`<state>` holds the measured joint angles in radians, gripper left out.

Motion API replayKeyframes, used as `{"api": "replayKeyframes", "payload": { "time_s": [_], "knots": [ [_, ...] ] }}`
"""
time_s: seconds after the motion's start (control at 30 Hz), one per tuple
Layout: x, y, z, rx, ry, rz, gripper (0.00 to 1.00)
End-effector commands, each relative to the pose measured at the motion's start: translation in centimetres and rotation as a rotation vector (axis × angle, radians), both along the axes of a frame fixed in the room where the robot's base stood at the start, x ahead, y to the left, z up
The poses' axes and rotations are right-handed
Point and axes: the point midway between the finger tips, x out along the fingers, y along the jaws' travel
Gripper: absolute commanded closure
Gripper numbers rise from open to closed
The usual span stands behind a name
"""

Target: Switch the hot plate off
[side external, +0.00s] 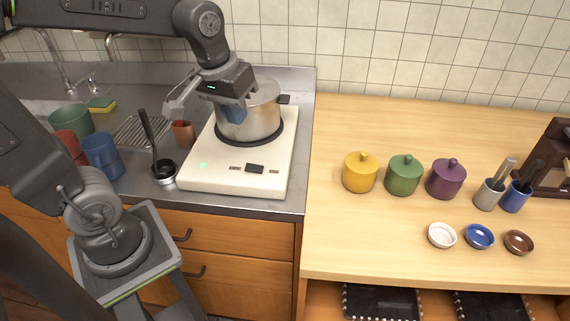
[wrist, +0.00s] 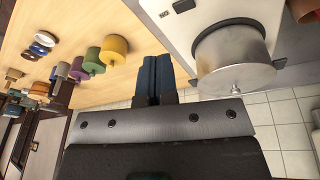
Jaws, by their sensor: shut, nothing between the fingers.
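The white hot plate (side external: 225,178) stands on the steel counter, and its corner shows at the top of the wrist view (wrist: 168,22). A dark switch (side external: 255,168) sits on its front panel between small labels, with a small green light (side external: 203,165) to the left. A steel pot (side external: 250,115) stands on the dark burner and also fills the right of the wrist view (wrist: 235,62). My gripper (side external: 236,116) is above the hot plate at the pot, away from the switch. Its blue fingers are together and empty in the wrist view (wrist: 155,62).
Yellow (side external: 360,172), green (side external: 403,175) and purple (side external: 446,179) lidded jars stand on the wooden counter at right, with small bowls (side external: 479,237) in front. A ladle in a holder (side external: 163,170) and blue cup (side external: 102,157) stand left. The wood beside the hot plate is clear.

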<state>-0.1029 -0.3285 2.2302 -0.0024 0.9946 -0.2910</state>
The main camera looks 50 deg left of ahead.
Motion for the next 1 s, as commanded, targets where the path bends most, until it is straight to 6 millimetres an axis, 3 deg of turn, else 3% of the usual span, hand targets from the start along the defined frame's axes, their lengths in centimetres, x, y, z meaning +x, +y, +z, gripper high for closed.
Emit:
{"api": "replayKeyframes", "payload": {
  "time_s": [0.03, 0.2, 0.47, 0.67, 1.0],
  "knots": [
    [-1.6, -0.7, 0.5, 0.017, -0.047, -0.067, 1.0],
    [-5.4, -2.1, 0.8, 0.075, -0.164, -0.252, 1.0],
    [-7.5, -2.8, 0.5, 0.118, -0.234, -0.367, 1.0],
    [-5.0, -1.8, 0.6, 0.088, -0.13, -0.245, 1.0],
    [3.4, 2.5, -1.8, 0.038, 0.175, 0.182, 1.0]
  ]
}}
